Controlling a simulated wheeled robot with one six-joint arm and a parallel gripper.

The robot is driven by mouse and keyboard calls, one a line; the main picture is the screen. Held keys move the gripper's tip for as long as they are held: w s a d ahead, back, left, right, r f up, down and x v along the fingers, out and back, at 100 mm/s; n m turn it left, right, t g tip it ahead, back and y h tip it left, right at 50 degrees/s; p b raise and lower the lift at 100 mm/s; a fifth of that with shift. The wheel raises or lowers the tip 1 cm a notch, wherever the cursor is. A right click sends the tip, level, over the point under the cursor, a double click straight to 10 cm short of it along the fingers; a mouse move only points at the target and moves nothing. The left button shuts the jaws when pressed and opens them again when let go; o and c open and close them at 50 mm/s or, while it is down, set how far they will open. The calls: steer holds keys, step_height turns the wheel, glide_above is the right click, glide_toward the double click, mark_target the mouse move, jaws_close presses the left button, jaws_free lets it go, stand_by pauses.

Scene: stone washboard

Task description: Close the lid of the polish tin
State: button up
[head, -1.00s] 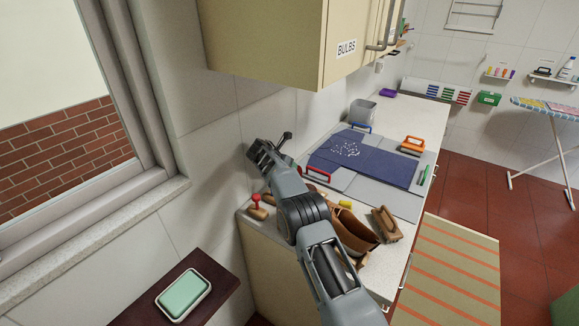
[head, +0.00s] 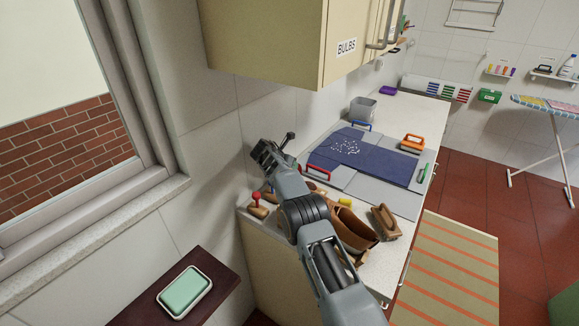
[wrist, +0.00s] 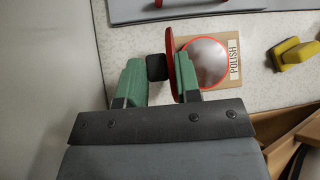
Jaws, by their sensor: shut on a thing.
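The polish tin (wrist: 206,63) is in the wrist view, round with a red rim and a pale grey inside, on a tan card marked POLISH (wrist: 234,58). Its red lid (wrist: 171,48) stands up nearly edge-on at the tin's left side, with a black knob (wrist: 156,67) on its left face. My gripper (wrist: 161,76) has green fingers on either side of the knob and lid and is shut on them. The right finger overlaps the tin's lower left edge. In the head view my arm hides the tin and lid.
The wall (head: 215,165) is close to the left of my arm. A red-handled stamp (head: 257,203), a brown holder (head: 350,228) and a brush (head: 386,222) are near the counter's front. A navy cloth (head: 385,163) lies behind, and a cabinet marked BULBS (head: 270,50) hangs above.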

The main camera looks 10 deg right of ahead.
jaws_close()
